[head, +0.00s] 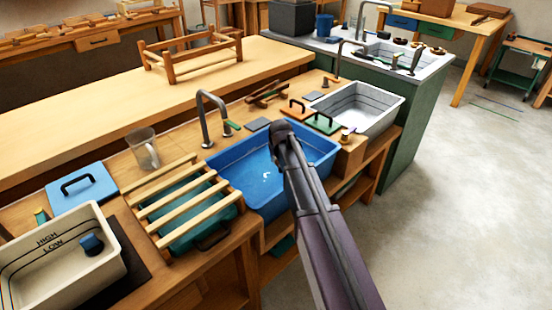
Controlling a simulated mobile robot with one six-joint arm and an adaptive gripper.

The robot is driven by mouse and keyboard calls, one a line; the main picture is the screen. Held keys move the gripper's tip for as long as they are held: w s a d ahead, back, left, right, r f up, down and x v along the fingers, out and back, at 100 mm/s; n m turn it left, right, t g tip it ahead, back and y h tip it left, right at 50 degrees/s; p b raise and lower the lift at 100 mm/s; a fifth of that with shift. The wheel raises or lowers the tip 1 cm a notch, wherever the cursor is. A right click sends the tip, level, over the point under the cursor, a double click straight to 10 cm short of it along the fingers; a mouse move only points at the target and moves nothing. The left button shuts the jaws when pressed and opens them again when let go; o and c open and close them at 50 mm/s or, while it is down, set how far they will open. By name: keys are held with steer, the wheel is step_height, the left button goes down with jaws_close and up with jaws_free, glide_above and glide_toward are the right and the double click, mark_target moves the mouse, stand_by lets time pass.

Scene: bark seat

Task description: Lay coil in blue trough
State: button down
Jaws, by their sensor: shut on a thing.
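The blue trough (228,166) is set into the wooden bench in the middle of the head view. It seems to hold water, with small pale marks on the surface that may be glints. My arm crosses in front of the trough's right part, and its dark far joint is over the trough's back edge. My gripper cannot be made out; it is hidden behind the arm or out of the picture. I cannot make out a coil anywhere.
A cream basin marked HIGH and LOW (45,262) stands at the left. A slatted rack (172,207) lies beside the blue trough. A tap (205,112) and clear jug (144,150) stand behind. A white basin (385,108) is to the right.

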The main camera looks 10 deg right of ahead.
steer(key=shift+f+b, duration=0.75)
steer(key=shift+f, duration=0.25)
steer(key=c, duration=0.6)
jaws_free()
steer(key=o, duration=0.3)
steer(key=shift+r, duration=0.1)
step_height(320, 180, up, 14)
steer(key=p, duration=1.4)
